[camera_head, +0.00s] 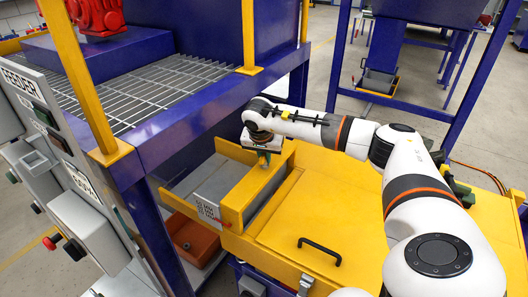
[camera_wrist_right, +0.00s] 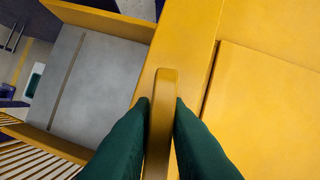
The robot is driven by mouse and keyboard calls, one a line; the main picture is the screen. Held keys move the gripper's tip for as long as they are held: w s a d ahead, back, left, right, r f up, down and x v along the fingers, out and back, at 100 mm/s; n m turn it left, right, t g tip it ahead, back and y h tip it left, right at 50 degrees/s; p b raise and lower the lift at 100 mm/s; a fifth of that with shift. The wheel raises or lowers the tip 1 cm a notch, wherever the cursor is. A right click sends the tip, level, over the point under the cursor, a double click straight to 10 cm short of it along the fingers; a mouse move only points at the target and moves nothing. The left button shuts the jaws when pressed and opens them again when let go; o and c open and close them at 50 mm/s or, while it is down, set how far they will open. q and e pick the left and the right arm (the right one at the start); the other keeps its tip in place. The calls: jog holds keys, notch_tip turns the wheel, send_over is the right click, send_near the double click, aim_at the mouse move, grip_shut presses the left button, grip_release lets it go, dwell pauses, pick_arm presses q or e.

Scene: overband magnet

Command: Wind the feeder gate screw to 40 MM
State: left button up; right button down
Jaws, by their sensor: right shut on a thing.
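My right gripper (camera_head: 264,160) reaches down onto the yellow gate frame (camera_head: 236,205) beside the feeder chute. In the right wrist view its green fingers (camera_wrist_right: 162,103) are shut on a narrow yellow bar (camera_wrist_right: 162,82), one finger on each side; it looks like the handle of the gate screw. The screw itself is hidden. A small plate with dark lettering (camera_head: 207,209) and a red pointer sit on the front of the gate frame; the reading is too small to tell. My left gripper is not in view.
A grey control panel marked FEEDER (camera_head: 22,82) stands at the left. A blue frame with a grating (camera_head: 155,90) rises behind it. A yellow cover with a black handle (camera_head: 320,247) lies in front of the gate. A grey surface (camera_wrist_right: 95,85) lies left of the bar in the wrist view.

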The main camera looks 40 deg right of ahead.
jog(key=shift+n+t, duration=0.3)
jog(key=shift+n, duration=0.6)
jog(key=shift+y, duration=0.3)
jog(key=n+y, duration=0.1)
jog(key=n, duration=0.2)
jog(key=shift+n+t, duration=0.4)
jog(key=shift+n, duration=0.5)
jog(key=n+y, duration=0.1)
jog(key=n, duration=0.3)
jog(key=shift+n+y, duration=0.4)
jog(key=c, duration=1.3)
grip_release()
